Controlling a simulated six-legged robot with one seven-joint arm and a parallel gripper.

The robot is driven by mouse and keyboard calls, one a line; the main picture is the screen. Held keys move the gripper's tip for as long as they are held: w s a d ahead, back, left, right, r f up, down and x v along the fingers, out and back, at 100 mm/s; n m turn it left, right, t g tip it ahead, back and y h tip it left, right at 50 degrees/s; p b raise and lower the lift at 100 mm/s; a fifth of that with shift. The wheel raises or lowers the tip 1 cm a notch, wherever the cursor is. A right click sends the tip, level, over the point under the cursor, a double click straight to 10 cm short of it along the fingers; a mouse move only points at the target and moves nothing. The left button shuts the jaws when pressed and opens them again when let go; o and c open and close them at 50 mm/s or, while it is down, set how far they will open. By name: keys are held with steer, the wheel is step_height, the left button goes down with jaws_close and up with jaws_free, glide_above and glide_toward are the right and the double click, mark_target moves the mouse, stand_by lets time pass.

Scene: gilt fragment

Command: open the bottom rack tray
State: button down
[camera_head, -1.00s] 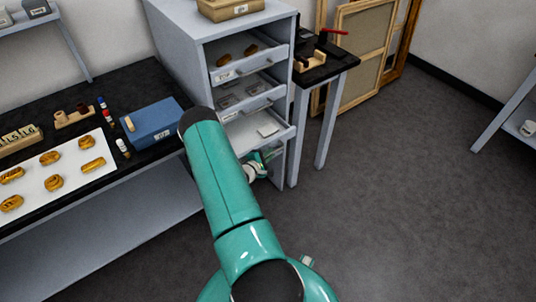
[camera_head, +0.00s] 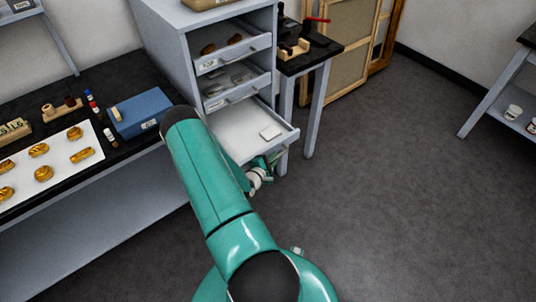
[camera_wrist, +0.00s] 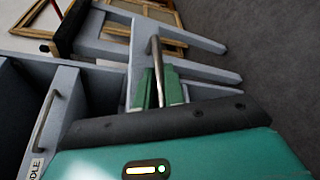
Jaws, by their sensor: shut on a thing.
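The grey rack (camera_head: 180,35) holds three trays one above another. The bottom rack tray (camera_head: 238,132) is pulled well out, with a small white block lying on its pale floor. My gripper (camera_head: 262,172) is at the tray's front, low down and partly hidden by my teal arm. In the wrist view my green gripper fingers (camera_wrist: 158,90) are shut on the metal bar handle (camera_wrist: 155,58) of the tray.
The middle tray (camera_head: 236,92) and top tray (camera_head: 232,52) sit above, much less extended. A black bench (camera_head: 150,80) with a blue box (camera_head: 141,112) stands left. A small black-topped table (camera_head: 315,55) stands right of the rack. The dark floor (camera_head: 400,180) is clear.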

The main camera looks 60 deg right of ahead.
steer(key=shift+s+a, duration=0.45)
steer(key=shift+s, duration=0.35)
steer(key=shift+s+a, duration=0.4)
steer(key=shift+s, duration=0.35)
steer(key=c, duration=1.5)
jaws_free()
steer(key=shift+a, duration=0.1)
steer(key=v, duration=1.3)
steer(key=shift+a+r, duration=0.1)
steer(key=shift+a, duration=0.2)
